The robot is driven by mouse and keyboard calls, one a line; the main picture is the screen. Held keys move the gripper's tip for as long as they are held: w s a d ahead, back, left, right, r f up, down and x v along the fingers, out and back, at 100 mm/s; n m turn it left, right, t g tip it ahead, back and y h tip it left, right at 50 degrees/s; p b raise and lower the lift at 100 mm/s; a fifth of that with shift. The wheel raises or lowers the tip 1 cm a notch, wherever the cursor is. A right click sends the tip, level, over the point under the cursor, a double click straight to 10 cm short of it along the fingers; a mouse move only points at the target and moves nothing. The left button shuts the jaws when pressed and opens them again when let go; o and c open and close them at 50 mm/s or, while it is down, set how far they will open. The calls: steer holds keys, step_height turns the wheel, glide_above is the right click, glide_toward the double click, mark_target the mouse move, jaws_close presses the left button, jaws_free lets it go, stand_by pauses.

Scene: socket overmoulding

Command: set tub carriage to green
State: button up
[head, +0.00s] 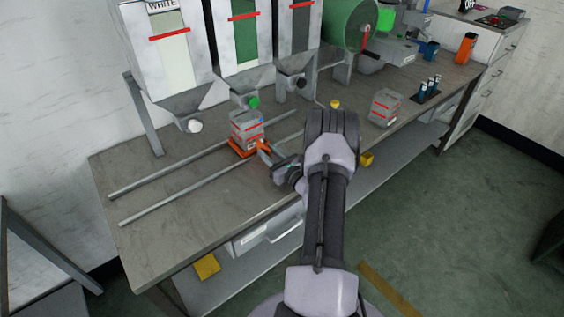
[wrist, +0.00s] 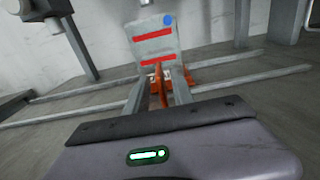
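The orange carriage (head: 238,149) sits on two rails with a grey, red-banded tub (head: 247,132) on it. In the head view the tub stands just below and in front of the green hopper's outlet with its green knob (head: 254,102). My gripper (head: 264,147) reaches the carriage's front side from the right. In the wrist view my fingers (wrist: 160,90) lie either side of an upright orange handle (wrist: 158,86), with a gap beside it. The tub (wrist: 154,45) shows behind, with a blue dot. Contact between fingers and handle is unclear.
A white hopper (head: 165,60) stands left of the green hopper (head: 243,40), and a dark one (head: 298,35) right. The front rail (head: 180,195) is clear leftward. Another red-banded tub (head: 385,107) stands on the bench at right, near a dark holder (head: 427,93).

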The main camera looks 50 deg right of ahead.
steer(key=p+v, duration=0.1)
steer(key=v, duration=0.6)
steer(key=p+v, duration=0.1)
steer(key=v, duration=0.6)
steer(key=shift+d+r+p, duration=0.1)
steer(key=shift+r+p, duration=0.1)
steer(key=shift+p, duration=0.2)
steer(key=shift+s+a+f, duration=0.1)
steer(key=shift+s+a, duration=0.15)
steer(key=shift+s, duration=0.2)
